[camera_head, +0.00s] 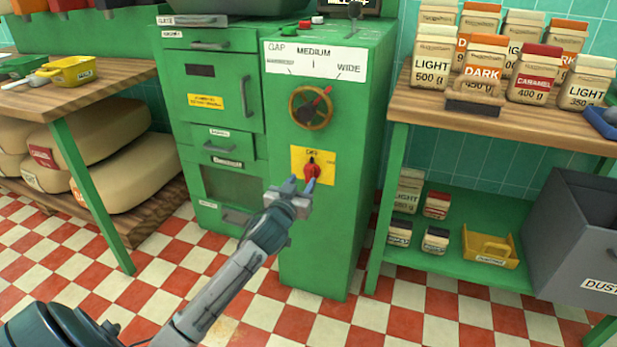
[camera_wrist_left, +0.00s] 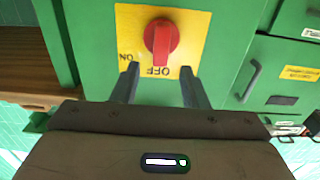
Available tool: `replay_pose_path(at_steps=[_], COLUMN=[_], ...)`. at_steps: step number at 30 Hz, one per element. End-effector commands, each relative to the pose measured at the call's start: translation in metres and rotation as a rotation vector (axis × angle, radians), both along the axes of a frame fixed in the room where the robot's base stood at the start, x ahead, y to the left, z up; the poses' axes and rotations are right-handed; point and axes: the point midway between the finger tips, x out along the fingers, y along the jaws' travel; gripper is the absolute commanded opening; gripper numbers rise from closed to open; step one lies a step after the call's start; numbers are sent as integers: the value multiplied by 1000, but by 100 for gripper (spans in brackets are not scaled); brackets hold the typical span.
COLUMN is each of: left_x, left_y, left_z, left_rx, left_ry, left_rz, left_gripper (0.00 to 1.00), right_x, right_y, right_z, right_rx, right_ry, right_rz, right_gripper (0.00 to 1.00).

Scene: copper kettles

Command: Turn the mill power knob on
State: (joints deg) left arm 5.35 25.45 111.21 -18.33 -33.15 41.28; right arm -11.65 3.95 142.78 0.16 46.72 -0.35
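The red power knob (camera_head: 311,172) sits on a yellow plate (camera_head: 327,177) on the front of the green mill. In the left wrist view the knob (camera_wrist_left: 161,42) appears upside down, its narrow end by the word OFF; ON is at the plate's side. My left gripper (camera_head: 302,184) is in front of the plate, just below the knob in the head view. Its two fingers are apart with nothing between them, and they also show in the left wrist view (camera_wrist_left: 158,84). The fingertips appear short of the knob. My right gripper is not in view.
A gap handwheel (camera_head: 311,107) with a red pointer is above the plate. Bag shelves with a wooden top (camera_head: 395,113) stand to the right, beside a grey dust bin (camera_head: 570,240). Sacks (camera_head: 95,150) lie at the left. The checkered floor before the mill is clear.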

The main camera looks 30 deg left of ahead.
Motion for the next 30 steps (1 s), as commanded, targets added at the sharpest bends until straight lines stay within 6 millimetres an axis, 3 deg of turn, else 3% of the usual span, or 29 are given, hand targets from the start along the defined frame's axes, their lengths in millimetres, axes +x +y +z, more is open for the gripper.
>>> replay_pose_path(at_steps=[3,9,21,27,30], left_x=[21,44,50,50,50], left_y=[5,10,12,12,12], left_z=[-1,-1,-1,-1,-1], left_rx=[-2,-1,1,1,1], left_ry=[0,0,1,1,1], left_rz=[2,1,0,0,0], left_gripper=[40,40,40,3,0], right_x=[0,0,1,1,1], right_y=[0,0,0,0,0], right_z=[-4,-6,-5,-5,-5], right_rx=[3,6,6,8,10], right_ry=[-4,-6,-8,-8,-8], right_rz=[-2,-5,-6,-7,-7], right_gripper=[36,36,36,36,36])
